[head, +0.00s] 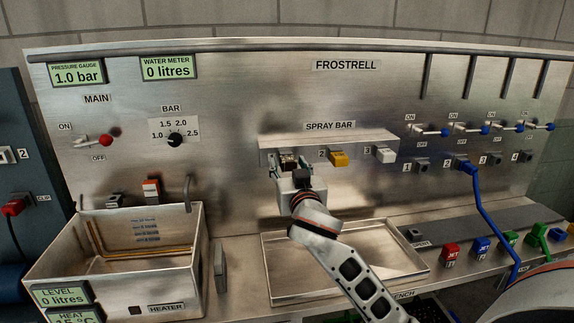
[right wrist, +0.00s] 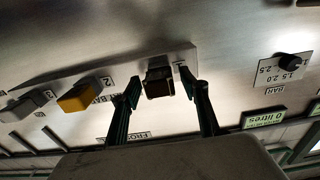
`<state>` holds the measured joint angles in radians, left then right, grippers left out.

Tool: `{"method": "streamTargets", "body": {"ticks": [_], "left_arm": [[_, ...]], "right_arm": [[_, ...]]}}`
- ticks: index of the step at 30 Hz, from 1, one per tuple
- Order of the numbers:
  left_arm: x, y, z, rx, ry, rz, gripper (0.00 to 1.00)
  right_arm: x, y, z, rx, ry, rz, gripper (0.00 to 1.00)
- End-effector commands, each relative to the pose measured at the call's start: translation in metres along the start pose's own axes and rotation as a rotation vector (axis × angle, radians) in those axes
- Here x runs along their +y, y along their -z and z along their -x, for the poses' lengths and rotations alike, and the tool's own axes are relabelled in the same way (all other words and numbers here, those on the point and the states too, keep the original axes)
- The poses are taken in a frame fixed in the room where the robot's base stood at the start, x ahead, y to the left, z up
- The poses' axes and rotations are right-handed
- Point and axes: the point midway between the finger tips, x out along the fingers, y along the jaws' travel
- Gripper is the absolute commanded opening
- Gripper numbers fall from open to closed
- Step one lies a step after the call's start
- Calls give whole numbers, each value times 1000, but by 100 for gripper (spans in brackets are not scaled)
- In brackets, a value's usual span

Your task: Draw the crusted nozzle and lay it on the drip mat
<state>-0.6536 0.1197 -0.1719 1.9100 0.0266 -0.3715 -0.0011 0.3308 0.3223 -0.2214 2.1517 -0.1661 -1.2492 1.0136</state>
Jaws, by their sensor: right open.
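The crusted nozzle (head: 289,160) is a dark brown block in the first, leftmost place of the spray bar (head: 345,142). It also shows in the right wrist view (right wrist: 158,77), near the middle. My right gripper (head: 289,172) is right in front of it. In the right wrist view my right gripper (right wrist: 160,80) is open, with one dark finger on each side of the nozzle. I cannot tell whether either finger touches it. My left gripper is not in view. I cannot make out for certain which surface is the drip mat.
A yellow nozzle (head: 338,159) and a white nozzle (head: 386,155) sit farther right on the bar. A shallow metal tray (head: 276,292) lies below. An open tank (head: 195,262) stands left. A blue hose (head: 486,215) and several coloured connectors are at right.

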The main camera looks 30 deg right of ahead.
Motion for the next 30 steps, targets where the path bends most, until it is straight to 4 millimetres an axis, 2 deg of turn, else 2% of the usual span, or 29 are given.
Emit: {"method": "streamTargets", "body": {"ticks": [18, 19, 21, 24, 30], "left_arm": [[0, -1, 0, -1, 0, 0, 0], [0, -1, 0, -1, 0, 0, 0], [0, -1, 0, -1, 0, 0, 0], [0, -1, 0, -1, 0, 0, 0], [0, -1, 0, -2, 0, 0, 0]], "right_arm": [[0, 0, 0, 0, -1, 2, 44], [0, 0, 0, 0, -1, 2, 39], [0, 0, 0, 0, -1, 2, 21], [0, 0, 0, 0, -1, 2, 0], [0, 0, 2, 1, 0, 1, 0]]}}
